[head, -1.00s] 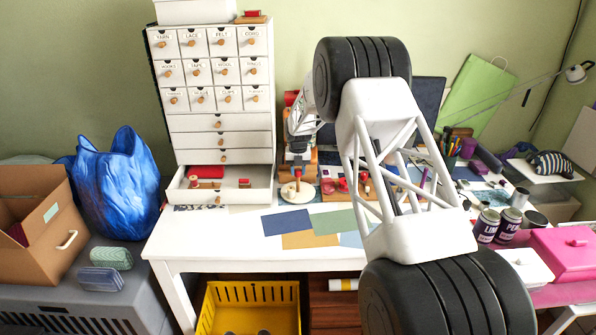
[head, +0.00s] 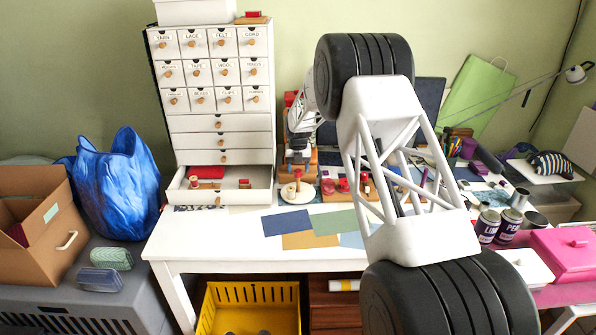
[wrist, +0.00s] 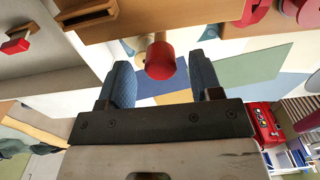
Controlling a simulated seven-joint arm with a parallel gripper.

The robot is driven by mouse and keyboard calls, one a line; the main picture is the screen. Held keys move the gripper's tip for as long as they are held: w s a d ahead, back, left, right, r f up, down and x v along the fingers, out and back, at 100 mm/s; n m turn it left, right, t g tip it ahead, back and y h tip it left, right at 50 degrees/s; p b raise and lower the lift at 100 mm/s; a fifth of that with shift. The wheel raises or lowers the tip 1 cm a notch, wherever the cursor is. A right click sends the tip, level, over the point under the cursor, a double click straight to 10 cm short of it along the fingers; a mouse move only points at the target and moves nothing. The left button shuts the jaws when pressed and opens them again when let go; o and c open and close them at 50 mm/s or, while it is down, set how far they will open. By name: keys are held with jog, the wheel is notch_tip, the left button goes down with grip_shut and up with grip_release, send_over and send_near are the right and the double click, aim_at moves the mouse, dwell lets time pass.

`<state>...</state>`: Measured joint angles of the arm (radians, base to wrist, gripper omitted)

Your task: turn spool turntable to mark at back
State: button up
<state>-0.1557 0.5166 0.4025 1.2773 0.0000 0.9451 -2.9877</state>
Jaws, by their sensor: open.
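The spool turntable (head: 296,196) is a small pale disc on the white table, just right of the open drawer. A short upright with a red top stands on it. In the wrist view a red-ended spool or peg (wrist: 160,63) on a wooden stem shows between my two blue fingers, with space on both sides. My gripper (wrist: 161,80) is open around it, and I see no contact. In the head view my gripper (head: 298,158) is small, above and behind the disc. I cannot make out the mark at the back.
A white drawer cabinet (head: 220,125) stands left of the turntable, its lowest drawer (head: 222,198) pulled out with spools inside. Wooden holders with red items (head: 343,186) stand close on the right. Coloured sheets (head: 288,223) lie flat in front. The table's front left is clear.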

jog(key=shift+r, duration=3.15)
jog(key=shift+m, duration=0.3)
jog(key=m, duration=1)
jog(key=shift+s, duration=0.1)
jog(key=m, duration=0.4)
jog(key=shift+m, duration=0.4)
jog(key=shift+f, duration=0.1)
jog(key=shift+f, duration=3.8)
